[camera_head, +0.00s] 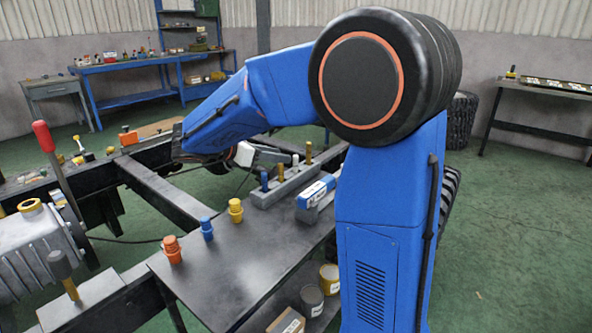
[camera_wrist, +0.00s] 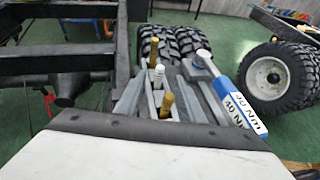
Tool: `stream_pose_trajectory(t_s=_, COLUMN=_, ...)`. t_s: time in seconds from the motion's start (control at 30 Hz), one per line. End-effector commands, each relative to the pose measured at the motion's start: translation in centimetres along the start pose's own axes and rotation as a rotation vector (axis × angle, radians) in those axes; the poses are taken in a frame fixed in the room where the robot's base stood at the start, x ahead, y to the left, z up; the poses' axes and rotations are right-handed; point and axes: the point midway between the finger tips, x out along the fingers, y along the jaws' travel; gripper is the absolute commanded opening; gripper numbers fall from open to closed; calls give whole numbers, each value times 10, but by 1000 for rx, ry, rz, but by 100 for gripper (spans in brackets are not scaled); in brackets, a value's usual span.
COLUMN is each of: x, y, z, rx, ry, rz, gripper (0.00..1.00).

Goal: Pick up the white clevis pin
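The white clevis pin (camera_head: 295,160) stands upright in a grey rack (camera_head: 262,198) on the dark bench. In the wrist view the white pin (camera_wrist: 159,76) stands between two gold pins, one behind it (camera_wrist: 154,55) and one in front (camera_wrist: 167,105). In the head view blue (camera_head: 264,180) and yellow (camera_head: 280,173) pins stand nearer in the same rack. My gripper (camera_head: 272,157) is behind and above the rack, close to the pins, apparently not holding any. Its fingertips are not clear in either view, so its opening cannot be told.
A blue and white torque tool (camera_head: 316,193) marked 40 Nm lies right beside the rack. Orange (camera_head: 172,249), blue (camera_head: 207,228) and yellow (camera_head: 235,210) pieces stand along the bench's left edge. Bench top in front is bare. Large tyres (camera_wrist: 172,42) are behind.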

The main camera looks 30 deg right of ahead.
Motion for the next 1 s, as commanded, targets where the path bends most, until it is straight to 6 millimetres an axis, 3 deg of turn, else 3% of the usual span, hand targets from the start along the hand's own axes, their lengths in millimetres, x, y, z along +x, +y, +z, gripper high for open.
stream_pose_trajectory(t_s=0.13, x=18, y=0, z=0, rx=0, ry=0, rz=-2, gripper=35)
stream_pose_trajectory(t_s=0.47, x=33, y=0, z=1, rx=0, ry=0, rz=-2, gripper=35)
stream_pose_trajectory(t_s=0.8, x=74, y=-1, z=4, rx=-1, ry=0, rz=-2, gripper=35)
stream_pose_trajectory(t_s=1.0, x=76, y=0, z=3, rx=-1, ry=1, rz=1, gripper=35)
